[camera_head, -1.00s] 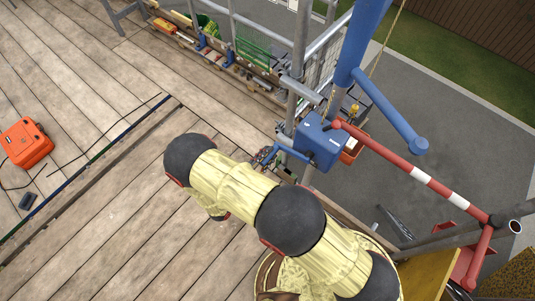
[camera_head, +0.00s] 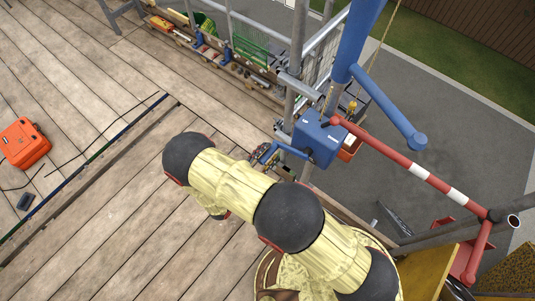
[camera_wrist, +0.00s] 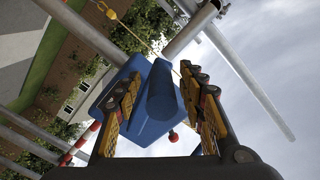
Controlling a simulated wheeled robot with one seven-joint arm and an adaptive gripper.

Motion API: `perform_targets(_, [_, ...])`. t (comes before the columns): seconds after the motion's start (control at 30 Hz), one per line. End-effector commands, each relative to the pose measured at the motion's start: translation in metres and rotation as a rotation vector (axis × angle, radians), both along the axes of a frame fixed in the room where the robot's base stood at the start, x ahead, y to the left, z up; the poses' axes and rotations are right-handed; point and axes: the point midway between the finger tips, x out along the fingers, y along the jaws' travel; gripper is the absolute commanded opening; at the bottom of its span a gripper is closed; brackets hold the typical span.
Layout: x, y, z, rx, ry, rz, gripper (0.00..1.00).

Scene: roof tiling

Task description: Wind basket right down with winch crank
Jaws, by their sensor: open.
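The blue winch box (camera_head: 319,139) hangs on the scaffold post, right of my arm, in the head view. Its blue crank (camera_head: 291,151) sticks out to the left. In the wrist view my gripper (camera_wrist: 161,82) is open, with a yellow-and-black finger on each side of a blue cylinder (camera_wrist: 162,92), which looks like the crank grip. The winch box is behind it. I cannot tell whether a finger touches the grip. My arm hides most of my gripper in the head view. An orange-red container (camera_head: 349,151), possibly the basket, shows partly behind the winch.
A blue hoist arm (camera_head: 386,110) and a red-and-white bar (camera_head: 420,174) extend to the right of the winch. An orange case (camera_head: 26,143) lies on the planks at left. Tools line the far deck edge. The middle planks are clear.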

Motion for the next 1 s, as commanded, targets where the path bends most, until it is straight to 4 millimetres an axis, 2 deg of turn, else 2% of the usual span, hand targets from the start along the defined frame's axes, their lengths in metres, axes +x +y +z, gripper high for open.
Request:
perform_targets(0.23, [0.000, 0.001, 0.000, 0.001, -0.001, 0.001, 0.40])
perform_targets(0.37, [-0.007, 0.008, 0.000, 0.000, -0.001, 0.004, 0.40])
perform_targets(0.8, [-0.073, 0.059, 0.000, 0.001, -0.001, 0.004, 0.40])
perform_targets(1.0, [-0.090, 0.071, 0.000, 0.000, -0.001, 0.002, 0.40])
